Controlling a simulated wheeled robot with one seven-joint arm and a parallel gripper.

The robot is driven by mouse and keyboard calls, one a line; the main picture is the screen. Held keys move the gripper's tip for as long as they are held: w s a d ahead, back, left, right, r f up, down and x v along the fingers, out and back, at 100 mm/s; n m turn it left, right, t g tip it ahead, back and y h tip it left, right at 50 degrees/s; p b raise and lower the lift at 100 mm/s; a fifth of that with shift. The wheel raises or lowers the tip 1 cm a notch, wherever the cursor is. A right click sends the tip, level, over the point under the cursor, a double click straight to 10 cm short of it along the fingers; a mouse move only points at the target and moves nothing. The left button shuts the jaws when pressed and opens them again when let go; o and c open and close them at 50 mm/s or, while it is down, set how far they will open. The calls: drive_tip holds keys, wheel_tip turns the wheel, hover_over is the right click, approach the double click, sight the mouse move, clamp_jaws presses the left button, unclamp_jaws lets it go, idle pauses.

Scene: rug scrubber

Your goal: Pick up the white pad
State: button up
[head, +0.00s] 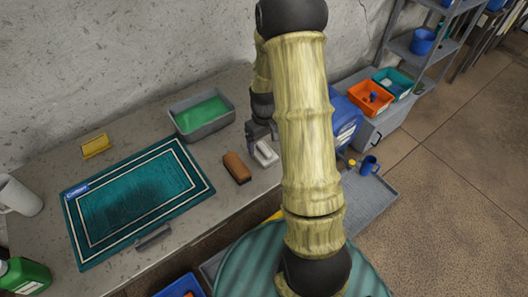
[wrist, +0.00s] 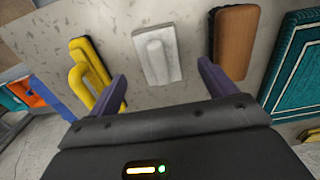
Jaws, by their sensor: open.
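The white pad (head: 265,155) lies on the grey counter, right of a brown brush, in the head view. In the wrist view the white pad (wrist: 158,54) lies beyond the fingertips and between their lines, with a raised grip-like part on top. My gripper (wrist: 162,78) is open and empty, its two purple fingers apart. In the head view my gripper (head: 256,140) is next to the pad, partly hidden by my arm. I cannot tell the exact height of the fingers above the counter.
A brown brush (head: 237,168) lies close by; it also shows in the wrist view (wrist: 235,42). A yellow-handled tool (wrist: 92,75) lies on the pad's other side. A tray of green liquid (head: 203,114) stands behind. A teal rug (head: 138,200) lies left.

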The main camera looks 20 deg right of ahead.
sight(264, 148)
drive_tip(key=shift+a+f, duration=0.1)
drive_tip(key=shift+f, duration=0.15)
drive_tip(key=shift+w+f+p, duration=0.2)
drive_tip(key=shift+f+p, duration=0.05)
drive_tip(key=shift+f, duration=0.6)
drive_tip(key=shift+w+f+p, duration=0.15)
drive_tip(key=shift+f+p, duration=0.15)
drive_tip(key=shift+f, duration=0.55)
drive_tip(key=shift+w+f+p, duration=0.2)
drive_tip(key=shift+f+p, duration=0.05)
drive_tip(key=shift+f, duration=0.6)
drive_tip(key=shift+s, duration=0.2)
drive_tip(key=shift+c, duration=0.2)
drive_tip(key=shift+w, duration=0.1)
drive_tip(key=c, duration=0.9)
drive_tip(key=shift+r, duration=0.1)
wheel_tip(264, 148, up, 10)
drive_tip(key=shift+f+b, duration=0.1)
drive_tip(key=shift+b, duration=0.75)
